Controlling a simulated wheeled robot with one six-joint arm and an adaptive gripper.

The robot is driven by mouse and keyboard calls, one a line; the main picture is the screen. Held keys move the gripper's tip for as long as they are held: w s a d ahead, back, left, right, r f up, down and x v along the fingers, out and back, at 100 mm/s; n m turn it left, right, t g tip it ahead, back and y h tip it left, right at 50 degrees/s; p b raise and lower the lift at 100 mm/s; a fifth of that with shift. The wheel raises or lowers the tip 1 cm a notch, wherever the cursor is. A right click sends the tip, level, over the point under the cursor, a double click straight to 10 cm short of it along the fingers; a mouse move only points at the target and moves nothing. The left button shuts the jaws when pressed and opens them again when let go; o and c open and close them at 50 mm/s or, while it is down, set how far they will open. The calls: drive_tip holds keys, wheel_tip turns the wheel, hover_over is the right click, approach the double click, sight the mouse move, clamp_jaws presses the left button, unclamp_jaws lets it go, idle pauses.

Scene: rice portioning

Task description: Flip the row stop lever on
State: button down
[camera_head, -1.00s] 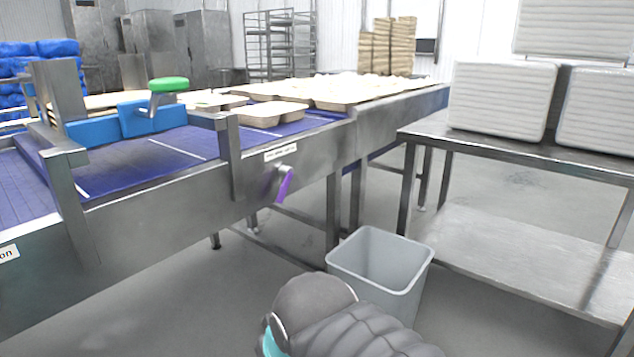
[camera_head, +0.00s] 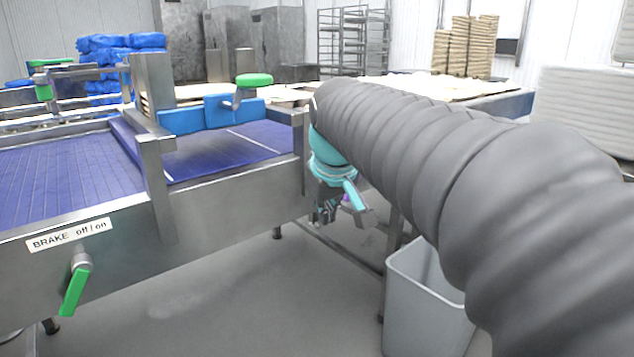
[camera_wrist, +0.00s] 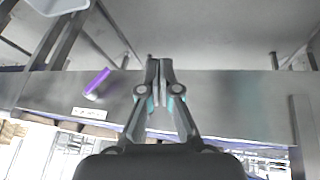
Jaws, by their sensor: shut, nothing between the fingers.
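A purple lever (camera_wrist: 97,82) sits on the steel side of the conveyor, beside a white label (camera_wrist: 90,113) too small to read. In the wrist view it lies to the left of my gripper (camera_wrist: 159,62), with a gap between them. My gripper is shut and empty, its fingertips close to the steel side panel. In the head view my gripper (camera_head: 325,215) hangs by the conveyor side, and only a sliver of the purple lever (camera_head: 346,198) shows just right of it. The rest of the lever is hidden behind my gripper and arm.
A green lever (camera_head: 74,290) hangs below a label reading BRAKE off/on (camera_head: 69,235) at the left. A grey bin (camera_head: 420,300) stands on the floor under my arm. A blue guide with a green knob (camera_head: 254,80) spans the purple-blue belt (camera_head: 60,165).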

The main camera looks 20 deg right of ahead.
drive_tip(key=w+d+r, duration=0.2)
drive_tip(key=w+d, duration=0.2)
drive_tip(key=w, duration=0.4)
drive_tip(key=w+d+r+n+h, duration=0.1)
drive_tip(key=w+d+r, duration=0.2)
drive_tip(key=w, duration=0.5)
drive_tip(key=shift+d+r+n, duration=0.3)
drive_tip(key=shift+d, duration=0.5)
drive_tip(key=d+x, duration=0.2)
drive_tip(key=x, duration=1.1)
drive_tip(key=shift+s+d+b, duration=0.25)
drive_tip(key=shift+d+b, duration=0.05)
drive_tip(key=shift+b, duration=0.05)
drive_tip(key=shift+d, duration=0.1)
